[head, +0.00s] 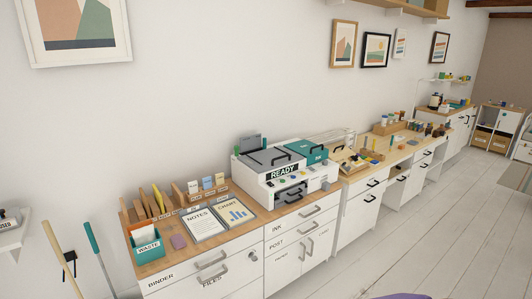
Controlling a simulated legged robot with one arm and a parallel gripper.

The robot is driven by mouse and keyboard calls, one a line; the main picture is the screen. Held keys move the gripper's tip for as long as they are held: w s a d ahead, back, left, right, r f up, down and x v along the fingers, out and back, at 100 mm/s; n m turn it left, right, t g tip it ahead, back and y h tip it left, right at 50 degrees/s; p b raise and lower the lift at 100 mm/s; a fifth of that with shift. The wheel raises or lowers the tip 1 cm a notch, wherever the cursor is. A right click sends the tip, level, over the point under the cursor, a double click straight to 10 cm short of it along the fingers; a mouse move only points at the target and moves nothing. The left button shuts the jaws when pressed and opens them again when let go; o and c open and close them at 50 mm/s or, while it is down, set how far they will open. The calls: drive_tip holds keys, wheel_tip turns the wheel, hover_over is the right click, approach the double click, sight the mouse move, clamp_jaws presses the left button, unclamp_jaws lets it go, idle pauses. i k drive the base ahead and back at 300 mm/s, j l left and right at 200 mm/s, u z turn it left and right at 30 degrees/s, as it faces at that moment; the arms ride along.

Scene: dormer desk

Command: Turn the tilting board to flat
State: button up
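I cannot make out the tilting board for certain. A light wooden board or tray (357,161) with small coloured pieces on it lies on the wooden desk (385,158) right of the printer. It looks slightly raised, but it is too small to tell its tilt or whether it is the tilting board. My gripper is not in view, and nothing shows it near the desk.
A white printer marked READY (284,168) stands on the nearer cabinet (232,262). Two boards marked NOTES (200,222) and CHART (235,212) and a teal WASTE bin (147,247) are left of it.

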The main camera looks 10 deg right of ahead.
sight(344, 155)
drive_tip(key=i+l+z, duration=0.3)
drive_tip(key=i+z, duration=0.2)
drive_tip(key=i, duration=0.2)
drive_tip(key=i+z, duration=0.45)
drive_tip(key=i, duration=0.25)
drive_tip(key=i+j+z, duration=0.25)
drive_tip(key=i+z, duration=0.25)
drive_tip(key=i, duration=0.2)
drive_tip(key=i+u, duration=0.1)
drive_tip(key=i, duration=1.45)
drive_tip(key=i+j+u, duration=0.3)
drive_tip(key=i, duration=0.15)
